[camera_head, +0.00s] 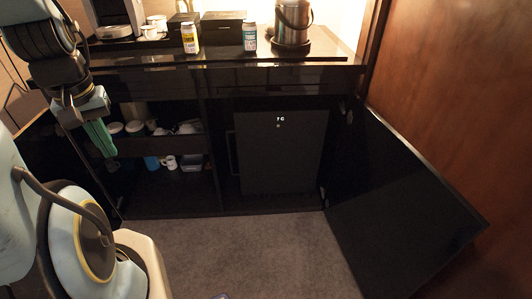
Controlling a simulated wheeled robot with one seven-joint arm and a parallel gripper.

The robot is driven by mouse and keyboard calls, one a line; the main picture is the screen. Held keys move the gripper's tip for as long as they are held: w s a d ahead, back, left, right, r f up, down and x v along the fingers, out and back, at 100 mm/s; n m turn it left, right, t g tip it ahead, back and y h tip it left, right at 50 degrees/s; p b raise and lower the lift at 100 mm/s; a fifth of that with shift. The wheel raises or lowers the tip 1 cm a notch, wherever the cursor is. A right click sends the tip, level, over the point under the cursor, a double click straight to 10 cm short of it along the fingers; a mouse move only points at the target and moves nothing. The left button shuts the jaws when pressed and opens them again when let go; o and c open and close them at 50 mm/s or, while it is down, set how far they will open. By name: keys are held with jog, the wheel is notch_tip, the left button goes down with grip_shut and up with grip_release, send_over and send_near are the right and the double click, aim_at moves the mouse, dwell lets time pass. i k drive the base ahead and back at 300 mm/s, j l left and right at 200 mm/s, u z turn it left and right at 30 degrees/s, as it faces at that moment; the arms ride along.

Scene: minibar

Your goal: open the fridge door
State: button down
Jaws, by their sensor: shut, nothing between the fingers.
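The fridge (285,160) is a dark box inside the right bay of the black cabinet, with a small lit display near the top of its front. Its door looks closed, flat across the front. A thin vertical outline, perhaps a handle, shows beside its left edge. My gripper (101,138), with green fingers, is at the upper left, in front of the cabinet's left shelves. It is shut and empty, pointing downward, well to the left of the fridge and apart from it.
The cabinet's right door (400,205) stands swung open toward the right wall. Cups and containers fill the left shelves. Two cans (190,38) (250,38) and a metal kettle (293,22) stand on the counter (225,60). The grey carpet (255,250) before the fridge is clear.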

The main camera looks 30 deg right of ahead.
aim_at(279, 149)
jog(key=z, duration=1)
